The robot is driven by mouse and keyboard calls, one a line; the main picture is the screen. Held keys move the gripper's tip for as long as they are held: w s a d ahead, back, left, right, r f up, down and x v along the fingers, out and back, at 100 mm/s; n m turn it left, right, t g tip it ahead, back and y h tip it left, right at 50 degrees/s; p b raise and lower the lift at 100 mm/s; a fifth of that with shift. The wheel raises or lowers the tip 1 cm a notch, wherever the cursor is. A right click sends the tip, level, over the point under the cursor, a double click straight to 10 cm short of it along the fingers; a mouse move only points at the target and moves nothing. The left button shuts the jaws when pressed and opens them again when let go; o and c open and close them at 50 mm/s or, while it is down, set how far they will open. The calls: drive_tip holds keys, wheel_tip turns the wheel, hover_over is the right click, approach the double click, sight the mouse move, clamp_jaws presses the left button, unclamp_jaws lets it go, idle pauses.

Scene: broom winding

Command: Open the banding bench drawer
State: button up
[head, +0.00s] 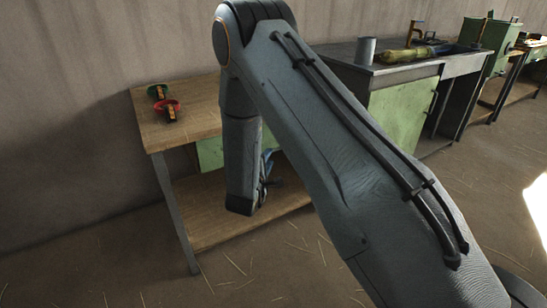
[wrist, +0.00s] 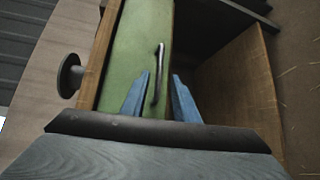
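The banding bench (head: 190,130) has a wooden top and a lower shelf. Its green drawer (head: 210,153) shows under the top, partly hidden by my arm. In the wrist view the green drawer front (wrist: 138,50) carries a dark bar handle (wrist: 159,72). My gripper (wrist: 160,92) is open, its two blue fingers on either side of the handle's line, with the handle nearer the left finger. I cannot tell how deep the handle sits between them. In the head view my gripper (head: 268,168) is mostly hidden behind my arm. The drawer looks shut.
Open floor with scattered straw lies in front.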

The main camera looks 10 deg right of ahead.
drive_tip(key=shift+b+x, duration=0.5)
drive_tip(key=shift+x, duration=3.4)
drive_tip(key=shift+r, duration=0.1)
clamp_jaws()
